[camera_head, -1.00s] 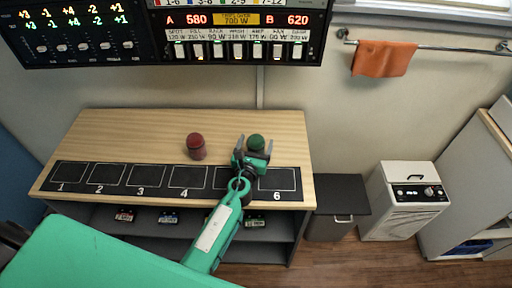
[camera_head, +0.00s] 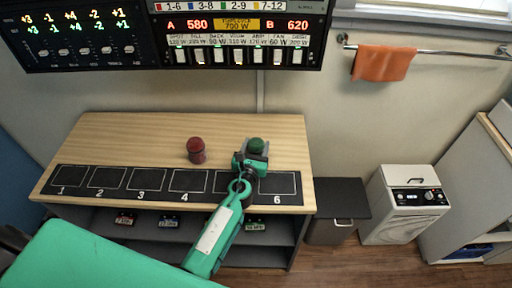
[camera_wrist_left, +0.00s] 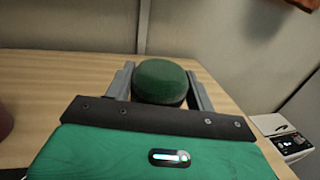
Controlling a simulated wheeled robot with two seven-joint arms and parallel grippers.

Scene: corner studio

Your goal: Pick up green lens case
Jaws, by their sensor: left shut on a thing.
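The green lens case (camera_head: 256,146) is a small round-topped cylinder on the wooden table (camera_head: 130,130), behind the numbered squares. My left gripper (camera_head: 255,152) reaches over the mat from the front and is shut on the case. In the left wrist view the case (camera_wrist_left: 161,82) sits between the two grey fingers of the gripper (camera_wrist_left: 160,88), one on each side. Its lower part is hidden by the gripper body. I cannot tell whether it still touches the table. My right gripper is not in view.
A dark red case (camera_head: 196,150) stands on the table left of the green one. A black mat (camera_head: 78,193) with numbered squares runs along the front edge. A lit control panel (camera_head: 240,35) is on the wall behind. The table's left back area is clear.

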